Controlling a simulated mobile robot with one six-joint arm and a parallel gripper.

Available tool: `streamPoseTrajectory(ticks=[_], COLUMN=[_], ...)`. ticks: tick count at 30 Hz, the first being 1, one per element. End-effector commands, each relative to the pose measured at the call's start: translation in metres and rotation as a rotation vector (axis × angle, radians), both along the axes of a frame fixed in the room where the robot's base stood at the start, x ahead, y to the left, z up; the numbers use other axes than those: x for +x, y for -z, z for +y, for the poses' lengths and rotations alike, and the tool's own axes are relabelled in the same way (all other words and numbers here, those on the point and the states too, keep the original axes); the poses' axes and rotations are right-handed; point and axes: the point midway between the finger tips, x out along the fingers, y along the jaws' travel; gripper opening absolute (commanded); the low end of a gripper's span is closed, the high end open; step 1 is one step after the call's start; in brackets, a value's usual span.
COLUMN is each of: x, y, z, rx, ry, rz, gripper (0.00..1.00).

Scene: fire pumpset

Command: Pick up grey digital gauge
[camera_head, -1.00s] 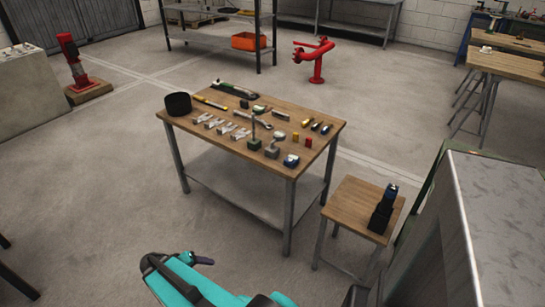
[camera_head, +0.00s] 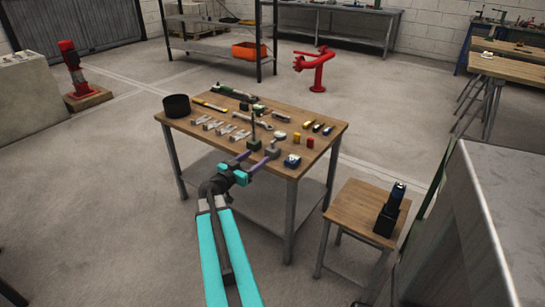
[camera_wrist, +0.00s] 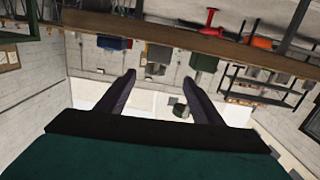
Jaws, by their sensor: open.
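A small grey gauge (camera_head: 272,148) stands near the front edge of the table, between a green-based block with an upright post (camera_head: 254,145) and a blue-and-white gauge (camera_head: 292,161). My gripper (camera_head: 259,156) is open and empty at the front edge, its two purple fingers pointing toward the table. In the wrist view the scene is upside down. There the grey gauge (camera_wrist: 158,57) appears ahead of and between the spread fingers, apart from them. The blue gauge (camera_wrist: 114,43) is to its left and the post block (camera_wrist: 203,62) to its right.
The wooden table (camera_head: 205,140) also holds wrenches, several small coloured blocks and a black round container (camera_head: 176,105). A small stool (camera_head: 352,212) with a dark device (camera_head: 391,210) stands at the right. A metal cabinet (camera_head: 490,210) fills the right foreground.

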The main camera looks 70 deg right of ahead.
Motion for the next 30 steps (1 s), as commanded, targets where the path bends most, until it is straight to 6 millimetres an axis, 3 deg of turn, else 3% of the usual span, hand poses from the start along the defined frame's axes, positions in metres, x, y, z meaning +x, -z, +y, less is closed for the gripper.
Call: streamPoseTrajectory(ticks=[6, 20, 30], x=[-0.014, -0.015, -0.024], y=[-0.02, -0.021, -0.021], z=[-0.015, -0.021, -0.058], rx=[-0.069, -0.068, -0.068], ry=[0.009, 0.011, 0.012], rz=[-0.033, -0.032, -0.032], gripper=[0.61, 0.61, 0.61])
